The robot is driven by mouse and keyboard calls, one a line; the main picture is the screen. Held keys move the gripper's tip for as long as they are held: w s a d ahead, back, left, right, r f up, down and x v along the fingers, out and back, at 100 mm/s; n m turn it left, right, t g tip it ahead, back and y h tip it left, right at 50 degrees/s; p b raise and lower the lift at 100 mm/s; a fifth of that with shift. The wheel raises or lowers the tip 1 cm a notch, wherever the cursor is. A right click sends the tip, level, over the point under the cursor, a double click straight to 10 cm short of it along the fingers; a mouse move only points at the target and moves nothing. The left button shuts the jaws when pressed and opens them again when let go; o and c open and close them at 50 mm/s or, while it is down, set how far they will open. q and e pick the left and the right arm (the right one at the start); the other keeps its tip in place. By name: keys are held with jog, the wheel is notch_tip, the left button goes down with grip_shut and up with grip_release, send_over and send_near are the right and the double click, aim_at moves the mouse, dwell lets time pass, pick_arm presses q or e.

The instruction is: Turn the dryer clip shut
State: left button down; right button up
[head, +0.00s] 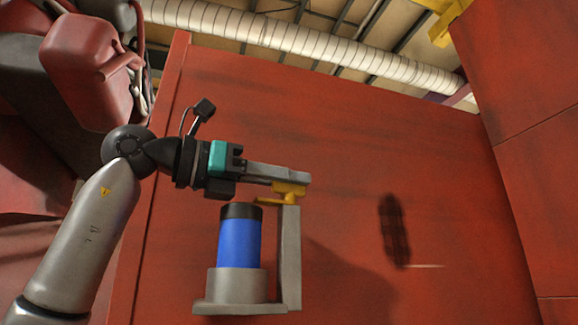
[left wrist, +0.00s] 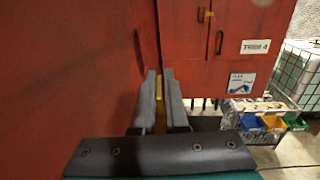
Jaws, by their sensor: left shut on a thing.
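The dryer (head: 240,240) is a blue cylinder with a black cap. It stands upright in a grey holder (head: 236,288) with a tall post on its right. The yellow dryer clip (head: 289,189) is at the top of that post, and its thin arm reaches left toward the black cap. My left gripper (head: 301,178) comes in level from the left above the cap and is shut on the clip. In the left wrist view a yellow strip of the clip (left wrist: 160,108) shows between the two grey fingers, partly hidden by them. My right gripper is not in view.
A large red wall (head: 340,130) stands behind the holder, with a dark oblong mark (head: 394,230) to the right. Another red panel (head: 530,150) closes the right side. The left wrist view shows coloured bins (left wrist: 272,122) and a caged white tank (left wrist: 300,70) at right.

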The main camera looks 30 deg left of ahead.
pick_arm(q)
jog(key=shift+r+m+g+h+p, duration=0.1)
jog(key=shift+m+g+h+p, duration=0.45)
jog(key=shift+h, duration=0.25)
jog(key=shift+m, duration=0.25)
jog(key=c, duration=0.9)
grip_release()
jog(key=shift+c, duration=0.2)
jog(key=v, duration=1.5)
jog(key=shift+a+p, duration=0.25)
jog(key=shift+p, duration=0.15)
